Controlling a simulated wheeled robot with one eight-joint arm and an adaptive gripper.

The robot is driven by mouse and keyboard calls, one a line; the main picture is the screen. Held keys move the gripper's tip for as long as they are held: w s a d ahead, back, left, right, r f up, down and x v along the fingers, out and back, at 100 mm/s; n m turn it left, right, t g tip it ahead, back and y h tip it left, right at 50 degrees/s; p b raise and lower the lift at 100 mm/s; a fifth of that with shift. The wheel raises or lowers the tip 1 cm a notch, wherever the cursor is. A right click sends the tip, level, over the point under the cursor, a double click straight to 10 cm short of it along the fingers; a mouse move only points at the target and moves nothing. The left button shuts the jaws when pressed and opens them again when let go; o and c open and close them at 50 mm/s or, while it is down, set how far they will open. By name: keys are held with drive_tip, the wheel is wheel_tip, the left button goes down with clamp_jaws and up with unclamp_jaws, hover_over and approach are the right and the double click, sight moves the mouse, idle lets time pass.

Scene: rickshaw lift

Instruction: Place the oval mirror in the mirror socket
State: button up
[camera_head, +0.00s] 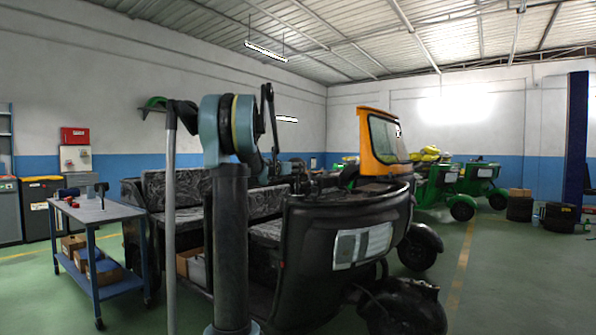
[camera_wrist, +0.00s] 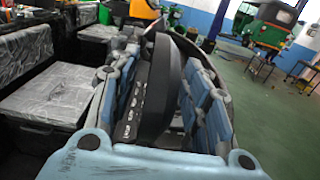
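In the wrist view the oval mirror (camera_wrist: 160,88) is a dark, thick disc seen nearly edge-on. It stands upright between the two blue-and-grey fingers of my gripper (camera_wrist: 166,70), which is closed around it. The mirror's glass face does not show clearly. In the head view the gripper and mirror are mostly hidden behind my own arm, in front of the dark rickshaw (camera_head: 335,225). I cannot make out the mirror socket in either view.
A blue wheeled table (camera_head: 105,212) with tools on top and boxes below stands at left. The yellow-framed windscreen (camera_head: 387,140) rises on the rickshaw beyond my arm. Green rickshaws (camera_head: 437,182) stand farther right. Patterned seats (camera_head: 172,188) are behind my arm. The right floor is mostly free.

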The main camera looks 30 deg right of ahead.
drive_tip(key=v, duration=1.2)
drive_tip(key=s+a+f+m+g+y, duration=0.2)
drive_tip(key=s+a+f+m+y, duration=0.6)
drive_tip(key=s+a+f, duration=1)
drive_tip(key=s+a+f+m+g+y, duration=0.2)
drive_tip(key=s+a+f+m+y, duration=0.6)
drive_tip(key=s+a+f+m, duration=0.6)
drive_tip(key=s+a+f, duration=0.5)
drive_tip(key=a+f, duration=0.2)
drive_tip(key=f, duration=0.3)
drive_tip(key=shift+s+a+g+y, duration=0.25)
drive_tip(key=shift+a+g+y, duration=0.05)
drive_tip(key=shift+g, duration=0.1)
drive_tip(key=shift+f, duration=0.15)
drive_tip(key=shift+w+f, duration=0.2)
drive_tip(key=shift+w, duration=0.1)
